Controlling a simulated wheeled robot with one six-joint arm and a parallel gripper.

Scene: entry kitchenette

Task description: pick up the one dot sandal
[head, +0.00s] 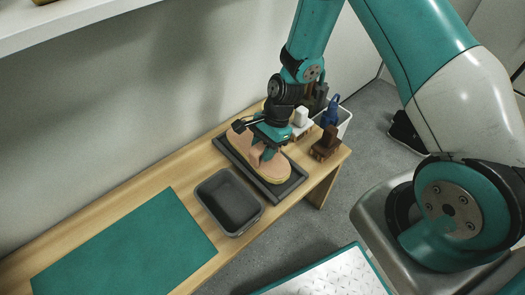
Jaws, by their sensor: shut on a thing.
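A pink-tan sandal (274,172) with a yellowish sole edge lies over a dark grey tray (291,191) on the wooden bench. My gripper (262,156) reaches down onto the sandal from above and is shut on it near its middle. The fingertips are partly hidden by the gripper body and the sandal. I cannot make out any dot marking on the sandal, and I cannot tell whether it touches the tray.
A grey bin (229,202) stands on the wooden bench (180,182) left of the tray, and a green mat (125,250) lies further left. Brown (326,145) and white (301,123) objects stand close behind the tray. A white container (345,121) holds a blue bottle (331,110).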

